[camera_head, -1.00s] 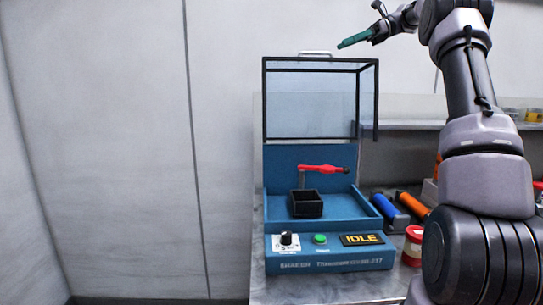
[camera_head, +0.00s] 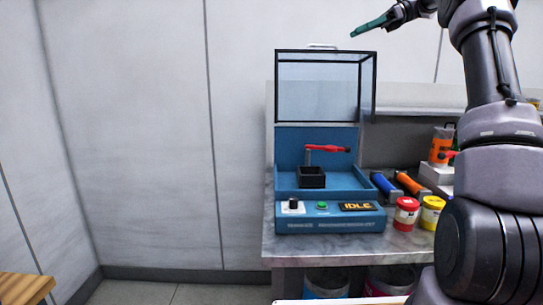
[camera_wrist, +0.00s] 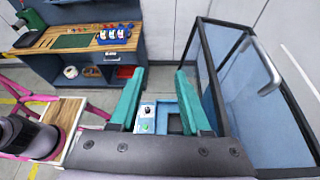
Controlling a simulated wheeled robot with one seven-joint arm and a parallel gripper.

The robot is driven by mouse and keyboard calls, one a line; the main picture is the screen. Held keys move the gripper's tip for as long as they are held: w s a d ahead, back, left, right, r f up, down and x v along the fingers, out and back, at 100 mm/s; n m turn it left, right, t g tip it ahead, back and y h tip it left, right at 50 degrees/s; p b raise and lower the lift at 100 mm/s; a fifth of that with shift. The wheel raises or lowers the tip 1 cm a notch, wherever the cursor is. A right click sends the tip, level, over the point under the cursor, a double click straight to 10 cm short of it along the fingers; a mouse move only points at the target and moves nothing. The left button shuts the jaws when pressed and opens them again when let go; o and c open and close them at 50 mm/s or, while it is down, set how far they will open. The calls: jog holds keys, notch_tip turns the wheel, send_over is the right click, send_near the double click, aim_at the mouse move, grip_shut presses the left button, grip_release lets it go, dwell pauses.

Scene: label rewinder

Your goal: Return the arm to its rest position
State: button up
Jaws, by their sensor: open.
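My gripper (camera_wrist: 158,100) shows in the wrist view with its two green fingers apart and nothing between them. In the head view my gripper (camera_head: 368,27) is at the top, raised above and right of the machine's open lid, and its tips point left. The blue machine (camera_head: 290,222) stands on the bench with its clear, black-framed lid (camera_head: 318,88) up. A small black box (camera_head: 311,178) and a red-handled lever (camera_head: 328,149) are inside it. Its display reads IDLE. In the wrist view the lid (camera_wrist: 262,120) is close on the right of my gripper.
On the metal bench (camera_head: 345,246) are a blue roll (camera_head: 384,186), an orange roll (camera_head: 410,184), a red jar (camera_head: 406,213) and a yellow jar (camera_head: 432,212). A wooden workbench (camera_wrist: 78,40) shows in the wrist view. Open floor lies left of the bench.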

jog(key=s+a+f+n+t+h, duration=0.1)
jog(key=s+a+f+n+h, duration=0.15)
jog(key=s, duration=0.55)
jog(key=s+a+f+n+t+h, duration=0.2)
jog(key=s+a+n+h, duration=0.15)
jog(key=s, duration=0.35)
jog(key=s+d+f+n+t+h, duration=0.1)
jog(key=s+f+n+t+h, duration=0.1)
jog(key=s+f+n, duration=0.2)
jog(key=s+d+f+n+t+h, duration=0.2)
jog(key=s+f+n+t+h, duration=0.1)
jog(key=s+f, duration=0.8)
jog(key=s+n, duration=0.1)
jog(key=s, duration=0.4)
jog(key=shift+f+n, duration=0.3)
jog(key=shift+n, duration=0.1)
